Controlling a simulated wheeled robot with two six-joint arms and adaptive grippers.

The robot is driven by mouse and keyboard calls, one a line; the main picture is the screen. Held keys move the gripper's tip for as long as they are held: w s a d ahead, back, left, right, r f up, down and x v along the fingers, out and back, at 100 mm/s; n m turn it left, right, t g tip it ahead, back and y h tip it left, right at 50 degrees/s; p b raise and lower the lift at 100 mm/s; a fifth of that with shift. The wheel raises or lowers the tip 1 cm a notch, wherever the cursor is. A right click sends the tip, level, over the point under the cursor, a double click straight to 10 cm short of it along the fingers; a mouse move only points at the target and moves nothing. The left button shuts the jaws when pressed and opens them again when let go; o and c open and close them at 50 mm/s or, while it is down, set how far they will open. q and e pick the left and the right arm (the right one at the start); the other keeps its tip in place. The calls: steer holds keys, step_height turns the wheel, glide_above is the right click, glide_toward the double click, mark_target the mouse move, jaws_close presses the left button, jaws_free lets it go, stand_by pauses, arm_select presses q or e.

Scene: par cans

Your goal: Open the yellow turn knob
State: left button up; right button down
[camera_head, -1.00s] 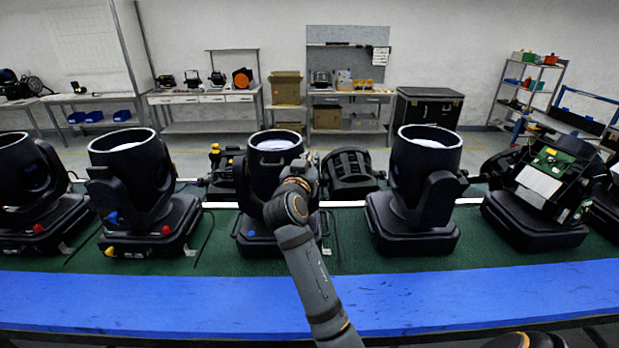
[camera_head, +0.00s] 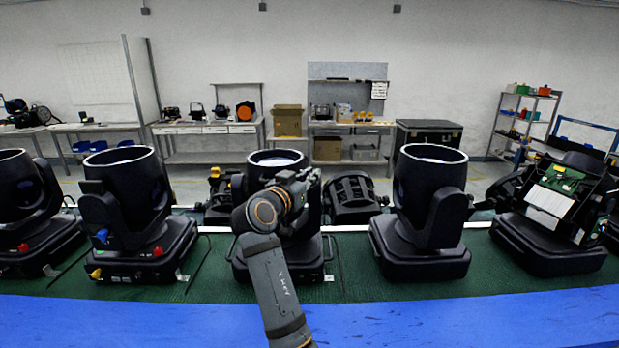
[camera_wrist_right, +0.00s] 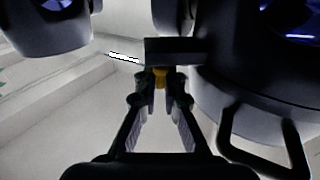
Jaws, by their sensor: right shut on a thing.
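The yellow turn knob (camera_wrist_right: 159,77) is a small yellow piece under a dark block in the right wrist view. My right gripper (camera_wrist_right: 160,86) is shut on it, its two fingertips on either side. In the head view my right gripper (camera_head: 306,180) is at the upper right side of the middle black moving-head light (camera_head: 263,168). My arm covers much of that light, and the knob is hidden there. My left gripper is not in view.
Black lights stand beside the middle one, left (camera_head: 127,185) and right (camera_head: 428,185), on a green mat (camera_head: 350,280). A blue strip (camera_head: 130,320) runs along the front edge. A dark bar handle (camera_wrist_right: 262,145) is close right of the gripper in the wrist view.

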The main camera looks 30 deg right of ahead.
steer(key=c, duration=1.5)
jaws_free()
steer(key=shift+d+f, duration=0.1)
steer(key=shift+o, duration=0.2)
steer(key=shift+r, duration=0.4)
step_height(320, 180, up, 9)
steer(key=shift+r, duration=0.1)
